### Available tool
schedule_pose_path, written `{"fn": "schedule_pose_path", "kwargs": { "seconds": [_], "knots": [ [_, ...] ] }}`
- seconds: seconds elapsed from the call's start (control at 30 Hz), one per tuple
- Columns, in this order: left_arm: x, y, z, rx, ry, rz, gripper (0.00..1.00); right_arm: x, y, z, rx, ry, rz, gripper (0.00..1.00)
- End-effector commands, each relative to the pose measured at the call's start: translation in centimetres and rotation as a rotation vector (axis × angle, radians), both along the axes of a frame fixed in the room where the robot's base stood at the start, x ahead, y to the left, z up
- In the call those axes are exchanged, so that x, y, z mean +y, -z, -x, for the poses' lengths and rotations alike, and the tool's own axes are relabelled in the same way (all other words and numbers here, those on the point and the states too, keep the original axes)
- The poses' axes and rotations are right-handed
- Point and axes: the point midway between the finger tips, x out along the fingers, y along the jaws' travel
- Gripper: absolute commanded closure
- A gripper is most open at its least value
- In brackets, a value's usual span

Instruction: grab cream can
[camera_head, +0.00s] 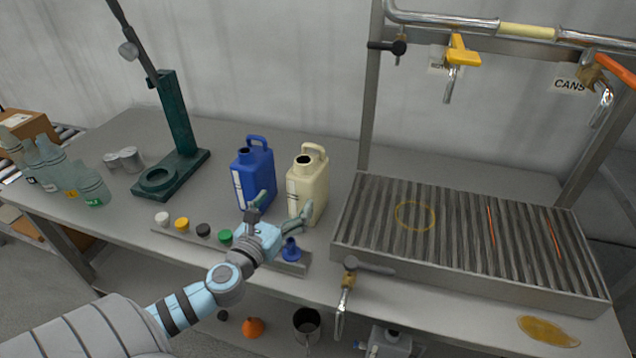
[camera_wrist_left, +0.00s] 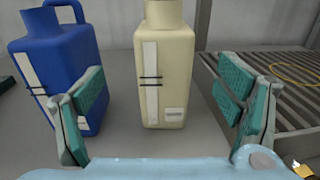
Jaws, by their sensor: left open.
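The cream can (camera_head: 309,183) stands upright on the grey table, with an open neck and a handle on top. In the left wrist view the cream can (camera_wrist_left: 166,75) is in the middle, between the finger pads and beyond them. My left gripper (camera_head: 277,207) is open in front of the cream can, with no contact that I can see. Its green-padded fingers (camera_wrist_left: 161,108) are spread wide in the wrist view. A blue can (camera_head: 253,176) stands just left of the cream can; in the wrist view the blue can (camera_wrist_left: 62,65) is behind the left finger. My right gripper is not in view.
A ribbed metal grate (camera_head: 455,235) is close on the right. A strip with coloured caps (camera_head: 183,224) and a blue funnel-like piece (camera_head: 291,250) lie along the front. A green stand (camera_head: 178,130) and bottles (camera_head: 92,186) are left. Pipes with taps (camera_head: 460,52) hang above.

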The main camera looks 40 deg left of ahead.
Motion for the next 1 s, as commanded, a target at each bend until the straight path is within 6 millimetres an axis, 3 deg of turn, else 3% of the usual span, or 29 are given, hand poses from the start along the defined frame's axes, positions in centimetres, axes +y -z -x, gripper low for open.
{"fn": "schedule_pose_path", "kwargs": {
  "seconds": [0.2, 0.47, 0.63, 0.9, 1.0],
  "knots": [
    [1.3, -0.3, -5.4, -0.005, -0.003, 0.006, 0.14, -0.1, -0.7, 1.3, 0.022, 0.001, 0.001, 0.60],
    [1.8, -0.3, -8.5, -0.003, -0.002, 0.005, 0.14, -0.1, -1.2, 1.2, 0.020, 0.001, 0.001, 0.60],
    [2.0, -0.6, -11.8, -0.002, -0.002, 0.006, 0.14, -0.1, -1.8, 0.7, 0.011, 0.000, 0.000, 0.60],
    [2.3, -0.5, -12.8, 0.000, 0.000, 0.002, 0.14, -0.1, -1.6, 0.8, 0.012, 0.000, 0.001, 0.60],
    [2.3, -0.4, -12.8, -0.001, 0.000, 0.003, 0.27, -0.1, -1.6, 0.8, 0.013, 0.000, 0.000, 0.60]
  ]
}}
